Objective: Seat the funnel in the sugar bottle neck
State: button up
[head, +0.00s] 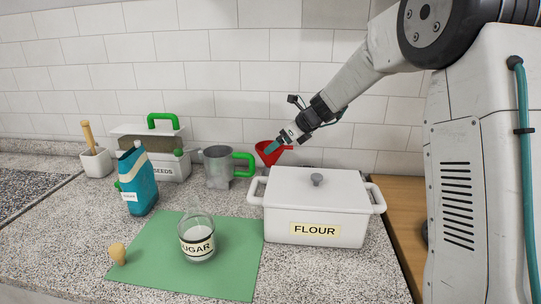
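The red funnel (262,149) is behind the flour box, wide end up. Its lower end is hidden, so I cannot tell whether it rests on anything. The sugar bottle (197,245), clear glass with a SUGAR label and white contents, stands upright on the green mat (230,275). Its neck is uncovered. A cork stopper (118,254) is on the mat's left edge.
The white lidded FLOUR box (318,232) stands between my gripper and the front counter. A metal jug (217,168) with green handle, a SEEDS box (165,163), a blue carton (141,185) and a white pot (97,164) stand left. The mat's front is clear.

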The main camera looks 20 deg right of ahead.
jog(key=x, duration=0.4)
jog(key=shift+w+a, duration=0.15)
jog(key=shift+a, duration=0.15)
jog(key=c, duration=1)
jog(key=shift+o, duration=0.2)
notch_tip(320, 180, up, 10)
jog(key=s+a+r+n+g+y, duration=0.1)
jog(key=s+a+r, duration=0.15)
jog(key=a, duration=0.35)
jog(key=s+a+r+n, duration=0.1)
jog(key=s+a+r, duration=0.15)
jog(key=a, duration=0.25)
jog(key=s+a+r+n+g+y, duration=0.1)
jog(key=s+a+r+n+g, duration=0.1)
jog(key=s+a, duration=0.4)
jog(key=s+a+r+n+g+y, duration=0.1)
jog(key=s+a, duration=0.6)
jog(key=s, duration=0.8)
jog(key=shift+a+r+n+g, duration=0.25)
jog(key=shift+r+n+g, duration=0.7)
jog(key=shift+n, duration=0.95)
